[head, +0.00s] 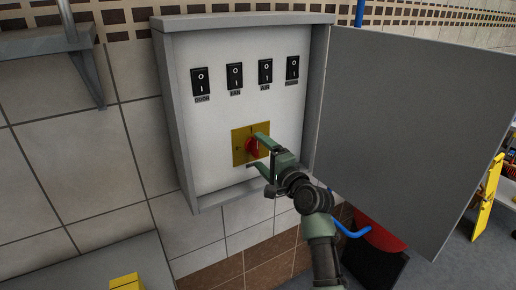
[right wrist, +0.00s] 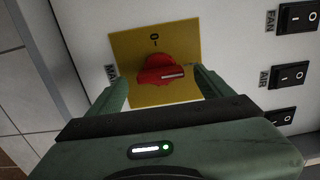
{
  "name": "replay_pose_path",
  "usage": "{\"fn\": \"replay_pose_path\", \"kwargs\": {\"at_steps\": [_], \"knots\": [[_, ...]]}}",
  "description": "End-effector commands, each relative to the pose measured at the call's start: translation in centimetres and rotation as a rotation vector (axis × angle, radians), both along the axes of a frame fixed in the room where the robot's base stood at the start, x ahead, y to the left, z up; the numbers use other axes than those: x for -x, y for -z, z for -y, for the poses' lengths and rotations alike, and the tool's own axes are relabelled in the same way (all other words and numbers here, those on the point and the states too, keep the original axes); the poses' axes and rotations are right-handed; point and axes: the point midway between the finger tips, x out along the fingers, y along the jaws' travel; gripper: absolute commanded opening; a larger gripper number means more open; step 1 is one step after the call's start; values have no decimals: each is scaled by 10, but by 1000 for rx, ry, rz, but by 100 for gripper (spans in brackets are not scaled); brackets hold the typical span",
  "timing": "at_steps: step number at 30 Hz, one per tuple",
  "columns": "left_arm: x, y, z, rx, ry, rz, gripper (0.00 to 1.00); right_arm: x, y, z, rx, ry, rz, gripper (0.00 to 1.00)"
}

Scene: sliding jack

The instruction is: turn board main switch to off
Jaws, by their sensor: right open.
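The main switch is a red rotary knob (head: 252,147) on a yellow plate (head: 238,157), low on the white panel of the open switch board (head: 215,120). In the right wrist view the knob (right wrist: 152,68) has a white line pointing right, while the plate's 0 mark (right wrist: 154,38) is at the top, a quarter turn away. My right gripper (head: 259,153) is open at the knob, with one finger on either side. In the right wrist view the right fingertip looks near the knob and the left one stands clear; contact cannot be told. My left gripper is not in view.
Several black rocker switches (head: 235,76) line the panel above the knob. The grey board door (head: 410,130) is swung open to the right, beside my right arm. A grey shelf bracket (head: 85,70) is at upper left, and a yellow block (head: 126,282) is at lower left.

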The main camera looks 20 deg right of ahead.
Motion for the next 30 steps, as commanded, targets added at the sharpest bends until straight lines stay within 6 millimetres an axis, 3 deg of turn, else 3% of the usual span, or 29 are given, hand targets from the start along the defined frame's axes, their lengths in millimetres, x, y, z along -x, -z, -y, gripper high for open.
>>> {"fn": "replay_pose_path", "kwargs": {"at_steps": [6,14,15,21,22,30], "knots": [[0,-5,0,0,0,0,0,-21,0,-2,1,0,0,81],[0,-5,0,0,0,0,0,-23,1,-2,3,1,0,81],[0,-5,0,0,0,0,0,-23,1,-2,3,1,0,78],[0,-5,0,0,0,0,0,-23,1,-2,3,1,-1,22],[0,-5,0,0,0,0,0,-23,1,-2,3,0,-1,18],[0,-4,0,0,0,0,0,-23,2,-1,34,1,1,19]]}}
